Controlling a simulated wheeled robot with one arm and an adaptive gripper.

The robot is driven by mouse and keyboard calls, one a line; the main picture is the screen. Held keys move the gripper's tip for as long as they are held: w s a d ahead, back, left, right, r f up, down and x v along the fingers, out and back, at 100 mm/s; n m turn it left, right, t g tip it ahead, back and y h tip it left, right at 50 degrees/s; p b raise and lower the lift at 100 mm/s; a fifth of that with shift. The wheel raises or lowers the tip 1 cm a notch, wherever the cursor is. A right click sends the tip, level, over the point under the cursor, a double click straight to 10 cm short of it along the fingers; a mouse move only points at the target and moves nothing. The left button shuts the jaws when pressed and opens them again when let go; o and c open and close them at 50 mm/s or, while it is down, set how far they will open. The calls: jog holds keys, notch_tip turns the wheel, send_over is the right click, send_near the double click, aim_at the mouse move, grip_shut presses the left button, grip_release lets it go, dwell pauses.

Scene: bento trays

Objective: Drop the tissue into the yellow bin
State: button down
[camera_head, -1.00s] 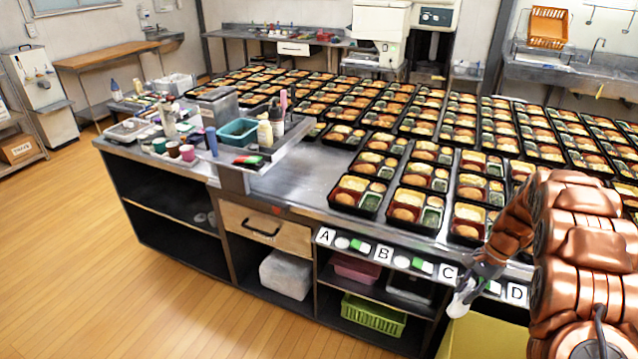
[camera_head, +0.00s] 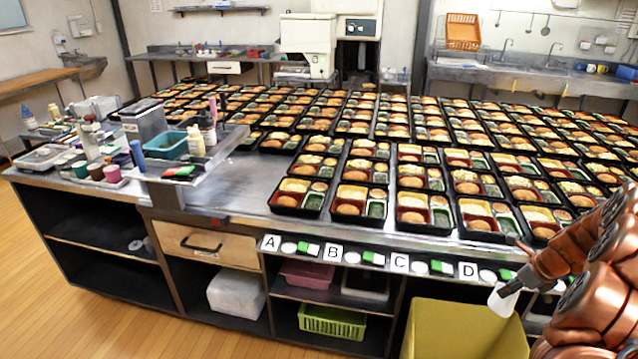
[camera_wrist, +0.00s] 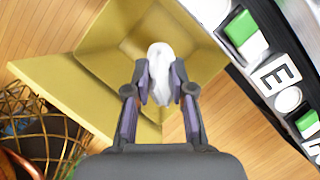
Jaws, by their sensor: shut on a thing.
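The white tissue (camera_wrist: 160,64) is pinched between the fingertips of my gripper (camera_wrist: 160,82) in the wrist view. In the head view the tissue (camera_head: 503,299) hangs from my gripper (camera_head: 511,287) at the lower right, in front of the counter edge by label D. The yellow bin (camera_head: 465,332) stands on the floor below, in front of the counter, cut off by the bottom of the picture. In the wrist view the bin (camera_wrist: 105,50) lies beneath the tissue, with its opening behind it. The tissue looks to be above the bin; the height gap is unclear.
The counter (camera_head: 240,200) carries many filled bento trays (camera_head: 360,200) and has labelled buttons along its front edge. In the wrist view a gold wire basket (camera_wrist: 40,125) stands beside the bin at lower left. Wooden floor is open at the left.

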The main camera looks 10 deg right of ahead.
aim_at(503, 301)
jog(key=shift+f+b, duration=1.95)
jog(key=shift+f, duration=0.75)
jog(key=c, duration=0.9)
grip_release()
jog(key=shift+r, duration=0.1)
